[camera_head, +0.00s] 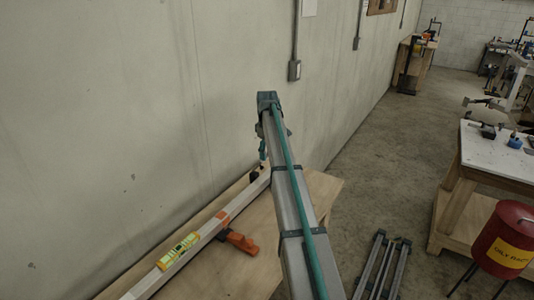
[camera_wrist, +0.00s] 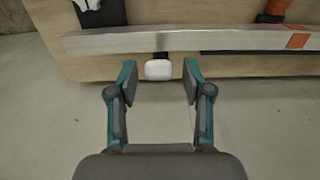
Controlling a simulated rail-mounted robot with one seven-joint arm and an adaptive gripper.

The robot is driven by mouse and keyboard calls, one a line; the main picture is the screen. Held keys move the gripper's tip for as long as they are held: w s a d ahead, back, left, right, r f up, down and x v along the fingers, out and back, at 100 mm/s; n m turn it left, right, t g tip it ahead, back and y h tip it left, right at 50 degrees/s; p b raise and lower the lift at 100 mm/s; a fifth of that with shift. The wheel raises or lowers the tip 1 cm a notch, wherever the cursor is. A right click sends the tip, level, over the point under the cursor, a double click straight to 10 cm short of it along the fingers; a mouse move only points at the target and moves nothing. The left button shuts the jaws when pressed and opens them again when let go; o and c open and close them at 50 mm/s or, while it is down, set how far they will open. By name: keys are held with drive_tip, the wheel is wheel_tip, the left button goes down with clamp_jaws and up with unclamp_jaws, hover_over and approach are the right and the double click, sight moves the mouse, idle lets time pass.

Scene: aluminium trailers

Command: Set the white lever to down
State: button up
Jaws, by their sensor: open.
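The white lever (camera_wrist: 158,70) shows in the wrist view as a small rounded white knob on a short dark stem, just in front of an aluminium bar (camera_wrist: 130,40). My gripper (camera_wrist: 160,75) is open, and the knob appears between its two fingertips without visible contact. How far the knob is in depth from the fingers I cannot tell.
The wooden table (camera_head: 240,262) stands against the wall, bearing the bar, a yellow-green level (camera_head: 178,251) and an orange clamp (camera_head: 238,241). A red bin (camera_head: 504,235) and a white-topped bench (camera_head: 495,152) stand right. Dark rails (camera_head: 383,262) are on the floor.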

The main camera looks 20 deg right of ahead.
drive_tip(key=shift+f, duration=0.9)
clamp_jaws()
